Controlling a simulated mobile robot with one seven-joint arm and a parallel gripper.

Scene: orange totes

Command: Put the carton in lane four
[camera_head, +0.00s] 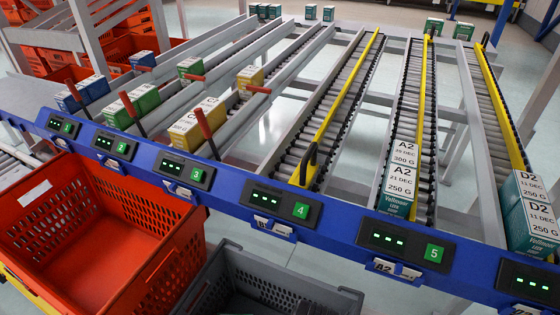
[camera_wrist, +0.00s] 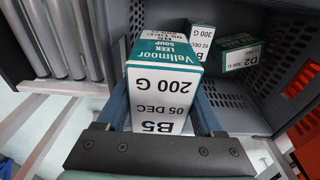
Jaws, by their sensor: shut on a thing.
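The print reads upside down. The carton is over or near a dark grey tote; the exact gap cannot be told. My gripper is not clearly seen in the head view. Lane four (camera_head: 335,125) is a roller lane with a yellow divider, behind the green 4 plate (camera_head: 301,211) on the blue beam. I see no carton on its near rollers.
The grey tote (camera_head: 255,265) stands before the beam; other cartons lie in it, one marked D2 (camera_wrist: 242,53). A red tote (camera_head: 60,270) stands left. Lane five holds A2 cartons (camera_head: 402,180); D2 cartons (camera_head: 530,215) are at the right. A black hook (camera_head: 310,160) rises at lane four's front.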

